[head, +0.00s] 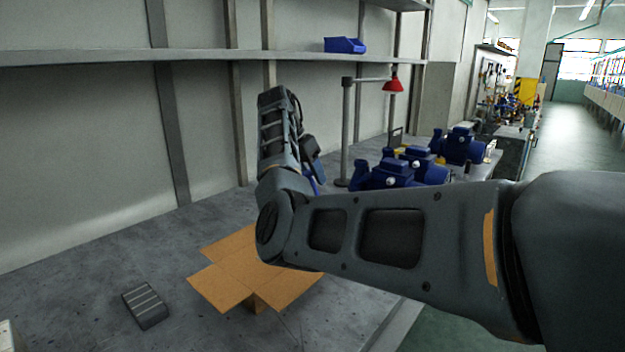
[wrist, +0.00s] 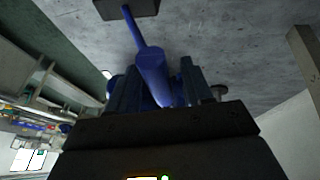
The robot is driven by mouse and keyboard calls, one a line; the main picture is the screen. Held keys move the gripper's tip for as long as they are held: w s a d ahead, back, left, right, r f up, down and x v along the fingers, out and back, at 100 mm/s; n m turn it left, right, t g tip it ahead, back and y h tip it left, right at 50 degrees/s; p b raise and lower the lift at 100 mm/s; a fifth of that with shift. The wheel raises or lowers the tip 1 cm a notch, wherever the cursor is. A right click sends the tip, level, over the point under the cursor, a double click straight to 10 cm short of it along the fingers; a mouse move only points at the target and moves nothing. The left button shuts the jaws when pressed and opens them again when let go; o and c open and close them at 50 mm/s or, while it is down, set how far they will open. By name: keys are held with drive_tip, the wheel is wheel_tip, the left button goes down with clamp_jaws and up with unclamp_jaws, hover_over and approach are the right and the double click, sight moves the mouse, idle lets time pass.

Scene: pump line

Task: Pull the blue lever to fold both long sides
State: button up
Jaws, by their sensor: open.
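The blue lever (wrist: 152,68) runs down the middle of the wrist view from a dark block (wrist: 128,8). My gripper (wrist: 157,80) is open, with one finger on each side of the lever; I cannot tell whether either finger touches it. In the head view a short piece of blue (head: 313,184) shows below my gripper (head: 315,165), and my arm hides most of the rest. A brown cardboard piece with flaps spread outward (head: 225,285) is on the bench, its right part hidden by my forearm.
A dark ribbed block (head: 145,305) lies on the grey bench (head: 90,270) at front left. Blue pumps (head: 395,172) stand to the right behind my arm. A post with a red lamp (head: 393,84) rises behind. A blue bin (head: 344,45) sits on the shelf.

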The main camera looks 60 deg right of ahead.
drive_tip(key=shift+x, duration=0.75)
drive_tip(key=shift+c, duration=0.5)
clamp_jaws()
